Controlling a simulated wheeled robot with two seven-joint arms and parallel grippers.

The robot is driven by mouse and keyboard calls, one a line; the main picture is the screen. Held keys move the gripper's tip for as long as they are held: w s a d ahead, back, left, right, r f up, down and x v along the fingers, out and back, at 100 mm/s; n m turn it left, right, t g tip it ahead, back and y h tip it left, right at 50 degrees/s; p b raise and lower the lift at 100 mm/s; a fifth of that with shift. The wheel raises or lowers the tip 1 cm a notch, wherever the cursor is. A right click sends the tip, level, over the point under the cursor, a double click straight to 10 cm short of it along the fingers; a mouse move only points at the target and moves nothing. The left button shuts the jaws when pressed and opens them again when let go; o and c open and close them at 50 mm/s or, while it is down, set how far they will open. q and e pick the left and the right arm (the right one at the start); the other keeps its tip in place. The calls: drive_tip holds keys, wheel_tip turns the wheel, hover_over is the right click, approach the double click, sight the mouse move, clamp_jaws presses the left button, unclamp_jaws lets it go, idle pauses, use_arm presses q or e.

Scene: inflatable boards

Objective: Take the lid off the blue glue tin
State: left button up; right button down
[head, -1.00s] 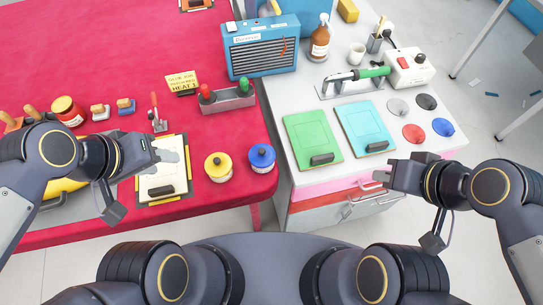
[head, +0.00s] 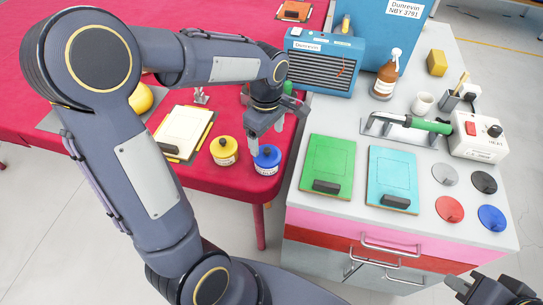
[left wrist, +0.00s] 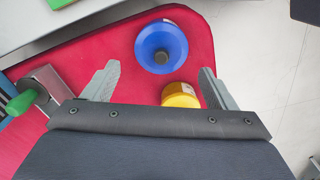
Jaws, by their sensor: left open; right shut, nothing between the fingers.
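The blue glue tin (head: 267,160) stands upright near the front right corner of the red table, its blue lid with a dark knob on top. My left gripper (head: 266,143) is open and points down just above the blue tin. In the left wrist view the blue lid (left wrist: 161,47) lies ahead of and between the open fingers, not gripped. A yellow-lidded tin (head: 224,151) stands to its left and shows partly between the fingers in the left wrist view (left wrist: 180,96). My right gripper (head: 490,290) is at the lower right edge, partly cut off, empty and shut.
A metal holder with a green-handled tool (left wrist: 35,95) stands close beside the left gripper. A grey workbench right of the red table holds a green board (head: 327,165), a cyan board (head: 393,178) and several coloured discs. A blue heater (head: 320,65) stands behind.

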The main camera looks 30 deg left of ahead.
sight(267, 150)
use_arm(q)
wheel_tip(267, 150, down, 5)
drive_tip(key=shift+f, duration=0.1)
drive_tip(key=shift+s, duration=0.2)
drive_tip(key=c, duration=1.2)
